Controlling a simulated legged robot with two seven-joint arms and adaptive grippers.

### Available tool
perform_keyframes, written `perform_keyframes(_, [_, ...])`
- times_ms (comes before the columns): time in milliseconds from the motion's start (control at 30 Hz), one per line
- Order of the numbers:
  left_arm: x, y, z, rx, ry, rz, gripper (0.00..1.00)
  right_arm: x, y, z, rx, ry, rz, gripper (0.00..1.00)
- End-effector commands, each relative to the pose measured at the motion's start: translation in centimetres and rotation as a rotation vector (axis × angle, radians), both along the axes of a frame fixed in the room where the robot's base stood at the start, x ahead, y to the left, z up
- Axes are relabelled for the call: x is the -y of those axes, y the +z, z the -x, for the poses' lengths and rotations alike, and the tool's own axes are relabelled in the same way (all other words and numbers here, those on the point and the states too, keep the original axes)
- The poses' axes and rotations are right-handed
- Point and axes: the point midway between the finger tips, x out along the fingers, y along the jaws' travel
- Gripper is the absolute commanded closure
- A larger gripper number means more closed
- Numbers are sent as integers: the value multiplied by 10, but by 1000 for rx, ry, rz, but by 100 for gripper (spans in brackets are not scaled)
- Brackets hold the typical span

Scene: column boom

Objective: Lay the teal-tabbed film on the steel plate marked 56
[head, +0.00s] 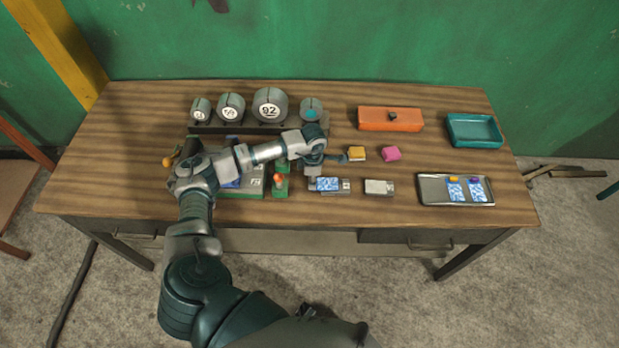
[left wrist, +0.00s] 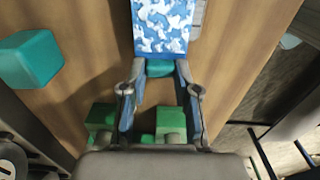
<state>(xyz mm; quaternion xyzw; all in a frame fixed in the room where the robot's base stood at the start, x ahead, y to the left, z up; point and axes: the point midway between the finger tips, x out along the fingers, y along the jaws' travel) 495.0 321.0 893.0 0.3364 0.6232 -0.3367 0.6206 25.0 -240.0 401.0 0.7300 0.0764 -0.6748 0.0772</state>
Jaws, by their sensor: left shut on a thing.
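The blue-and-white film (head: 327,184) shows in the head view over a small grey plate (head: 346,186) near the front middle of the desk. In the left wrist view the film (left wrist: 163,25) stretches away from my fingers, its teal tab (left wrist: 160,69) between the fingertips. My left gripper (head: 313,172), also in the left wrist view (left wrist: 160,75), is shut on that tab. I cannot tell whether the film touches the plate, and its number is not readable. A second small plate (head: 379,187) lies bare to the right. My right gripper is not in view.
A steel tray (head: 430,194) at right holds two films with orange and purple tabs. Yellow (head: 356,153) and pink (head: 391,154) blocks, an orange box (head: 390,119) and a teal tray (head: 473,130) stand behind. A teal block (left wrist: 30,58) sits left of my fingers. Labelled cylinders (head: 269,104) stand at back left.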

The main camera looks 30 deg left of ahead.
Motion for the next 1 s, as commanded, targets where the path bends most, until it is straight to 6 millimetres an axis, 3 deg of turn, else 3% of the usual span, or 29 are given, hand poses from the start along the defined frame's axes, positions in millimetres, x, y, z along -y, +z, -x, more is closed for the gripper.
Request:
perform_keyframes(300, [3, -2, 1, -1, -1, 6, 90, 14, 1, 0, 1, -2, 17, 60])
perform_keyframes(700, [10, -1, 1, -2, -1, 4, 90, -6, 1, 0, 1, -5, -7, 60])
perform_keyframes(1000, [16, -1, 1, -2, -1, 4, 90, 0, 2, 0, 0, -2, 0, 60])
